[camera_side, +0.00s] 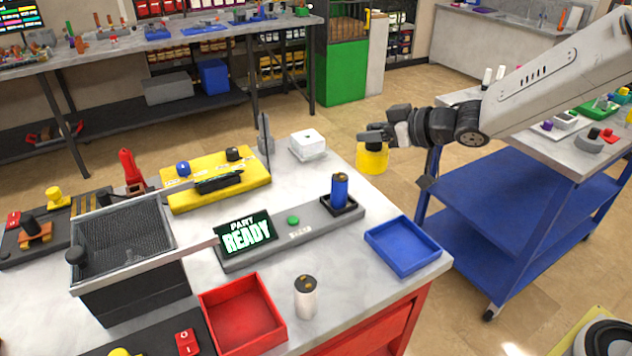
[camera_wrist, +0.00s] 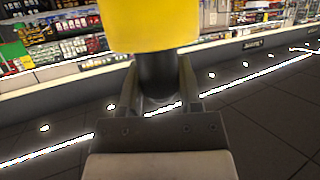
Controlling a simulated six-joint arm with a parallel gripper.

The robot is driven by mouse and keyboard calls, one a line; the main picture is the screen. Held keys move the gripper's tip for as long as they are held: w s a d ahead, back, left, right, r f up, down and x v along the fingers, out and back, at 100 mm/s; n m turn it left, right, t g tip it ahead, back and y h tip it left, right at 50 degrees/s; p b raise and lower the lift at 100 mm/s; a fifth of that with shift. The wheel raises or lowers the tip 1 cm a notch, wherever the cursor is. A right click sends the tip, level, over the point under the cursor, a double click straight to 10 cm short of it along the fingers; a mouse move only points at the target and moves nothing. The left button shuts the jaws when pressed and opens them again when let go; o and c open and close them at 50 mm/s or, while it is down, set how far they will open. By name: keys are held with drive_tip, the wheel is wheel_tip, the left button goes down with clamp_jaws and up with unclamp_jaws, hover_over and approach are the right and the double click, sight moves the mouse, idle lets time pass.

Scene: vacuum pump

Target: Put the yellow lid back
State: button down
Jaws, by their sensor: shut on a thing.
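The yellow lid (camera_side: 372,159) is a short yellow cylinder with a dark knob on top. My gripper (camera_side: 374,137) is shut on the knob, and the lid hangs below it in the air. In the side view they appear past the back right edge of the white table, in front of the blue cart. In the wrist view the yellow lid (camera_wrist: 152,25) fills the top middle, with its dark stem between the fingers of my gripper (camera_wrist: 158,82). I cannot tell which part in view the lid belongs on.
On the white table, a blue cylinder (camera_side: 340,190) stands upright on a grey base with a screen (camera_side: 246,233) reading "PART READY". A blue tray (camera_side: 402,247), red tray (camera_side: 242,318), silver cylinder (camera_side: 305,297), yellow fixture (camera_side: 217,183) and black mesh-topped box (camera_side: 130,280) surround it.

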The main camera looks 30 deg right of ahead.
drive_tip(key=shift+s+d+r, duration=0.1)
drive_tip(key=shift+s+r, duration=0.3)
drive_tip(key=shift+s, duration=0.45)
drive_tip(key=shift+s+d+r, duration=0.15)
drive_tip(key=shift+s+r, duration=0.2)
drive_tip(key=shift+s, duration=0.55)
drive_tip(key=shift+s+d+r, duration=0.1)
drive_tip(key=shift+s+r, duration=0.3)
drive_tip(key=shift+s, duration=0.45)
drive_tip(key=s+a+f+n+g+y, duration=0.3)
drive_tip(key=a+f, duration=0.5)
drive_tip(key=f, duration=0.5)
drive_tip(key=shift+s+a+n+y, duration=0.3)
drive_tip(key=shift+s+n+y, duration=0.2)
drive_tip(key=shift+n+y, duration=0.15)
drive_tip(key=shift+f, duration=2.2)
